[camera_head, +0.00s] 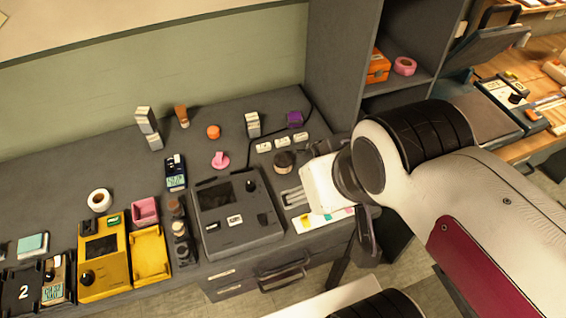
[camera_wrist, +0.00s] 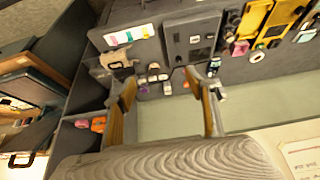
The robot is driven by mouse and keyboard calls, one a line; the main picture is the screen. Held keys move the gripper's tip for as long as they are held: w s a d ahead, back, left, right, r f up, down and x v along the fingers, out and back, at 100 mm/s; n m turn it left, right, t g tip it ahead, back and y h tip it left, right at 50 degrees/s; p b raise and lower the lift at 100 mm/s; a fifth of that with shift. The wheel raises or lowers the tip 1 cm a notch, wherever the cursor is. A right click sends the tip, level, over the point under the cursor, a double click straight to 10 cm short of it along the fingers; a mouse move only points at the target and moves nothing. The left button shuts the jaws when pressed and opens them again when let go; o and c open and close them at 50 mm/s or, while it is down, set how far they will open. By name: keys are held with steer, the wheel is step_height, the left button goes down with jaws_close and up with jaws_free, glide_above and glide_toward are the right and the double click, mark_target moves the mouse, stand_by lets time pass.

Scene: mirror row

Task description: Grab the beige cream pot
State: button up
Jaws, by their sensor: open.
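My gripper (camera_wrist: 160,76) is open in the wrist view, its two tan fingers wide apart with nothing held between them. In the head view my arm comes in from the right and hides the gripper's fingertips. A small round, low pot (camera_head: 284,160) stands on the grey bench left of my arm's end; its top looks dark brownish there. It also shows small and pale between and beyond the fingertips in the wrist view (camera_wrist: 153,66). I cannot tell for sure that it is the beige cream pot. A beige object (camera_wrist: 115,60) lies near the left finger in the wrist view, too blurred to name.
Several small white boxes (camera_head: 282,142) sit just behind the pot. Yellow cases (camera_head: 104,258) stand farther left. A tall grey cabinet (camera_head: 342,65) rises behind my arm.

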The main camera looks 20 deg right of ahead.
steer(key=w+a+r+m+t+y, duration=0.15)
steer(key=w+a+r, duration=0.3)
steer(key=w, duration=0.65)
steer(key=w+a+r+m+t+y, duration=0.1)
steer(key=w+a+r+t+y, duration=0.25)
steer(key=w, duration=0.85)
steer(key=w+m+t+h, duration=0.3)
steer(key=w+m+h, duration=0.25)
steer(key=w, duration=1.05)
steer(key=w+d+f+m+g+h, duration=0.1)
steer(key=w+d+f+m+h, duration=0.1)
steer(key=w+f+m+h, duration=0.4)
steer(key=m+g+h, duration=0.4)
steer(key=g+h, duration=0.2)
steer(key=g, duration=0.6)
glide_toward(283, 164)
steer(key=w, duration=0.1)
steer(key=w+d, duration=0.1)
steer(key=shift+w+d, duration=0.1)
steer(key=shift+w, duration=0.3)
steer(key=shift+s+f+g, duration=0.3)
steer(key=shift+s, duration=0.2)
steer(key=shift+x, duration=1.2)
